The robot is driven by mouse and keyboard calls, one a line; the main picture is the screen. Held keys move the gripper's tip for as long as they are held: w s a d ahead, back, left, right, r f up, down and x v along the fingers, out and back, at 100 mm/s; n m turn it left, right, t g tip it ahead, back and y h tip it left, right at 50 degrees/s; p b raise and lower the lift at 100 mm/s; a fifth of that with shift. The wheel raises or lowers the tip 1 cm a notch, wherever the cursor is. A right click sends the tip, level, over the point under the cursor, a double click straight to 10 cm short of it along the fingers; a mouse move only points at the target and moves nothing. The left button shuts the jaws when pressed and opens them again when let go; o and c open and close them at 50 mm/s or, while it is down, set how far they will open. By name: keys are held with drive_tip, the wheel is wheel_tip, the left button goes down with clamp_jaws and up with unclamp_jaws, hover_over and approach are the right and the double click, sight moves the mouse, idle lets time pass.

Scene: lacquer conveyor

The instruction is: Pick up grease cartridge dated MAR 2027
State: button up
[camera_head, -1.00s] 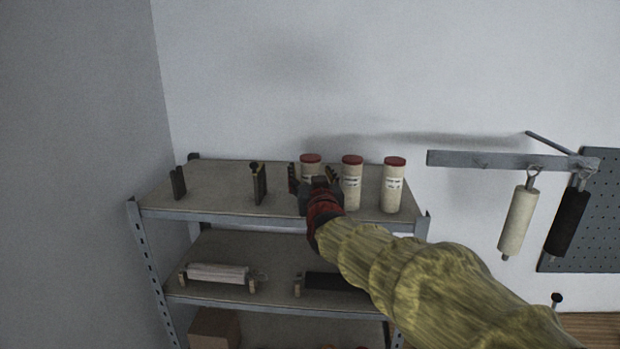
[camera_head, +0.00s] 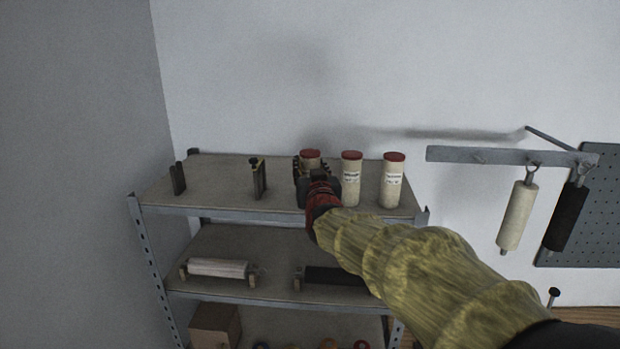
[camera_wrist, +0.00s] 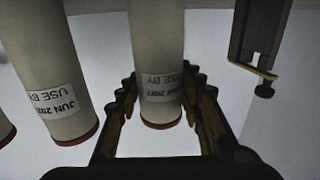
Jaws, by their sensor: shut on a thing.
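Three cream grease cartridges with red caps stand upright in a row on the top shelf. My gripper (camera_head: 311,168) is shut on the left one (camera_head: 310,154), with one finger on each side. The wrist view shows this held cartridge (camera_wrist: 160,103) upside down; its label reads USE BY with a year that looks like 2027, and the month is partly unclear. The middle cartridge (camera_head: 352,172) is close on the right in the head view; in the wrist view (camera_wrist: 52,60) its label shows JUN. The right cartridge (camera_head: 393,170) stands apart. My gripper hides the held cartridge's lower part in the head view.
The grey metal shelf (camera_head: 225,180) has a dark upright piece (camera_head: 178,178) and a clamp-like bracket (camera_head: 258,178) left of my gripper. White (camera_head: 217,267) and dark (camera_head: 333,275) rollers lie below. A cream roller (camera_head: 517,215) and a black roller (camera_head: 567,220) hang at right.

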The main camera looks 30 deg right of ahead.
drive_tip(key=c, duration=0.6)
drive_tip(key=shift+r, duration=0.1)
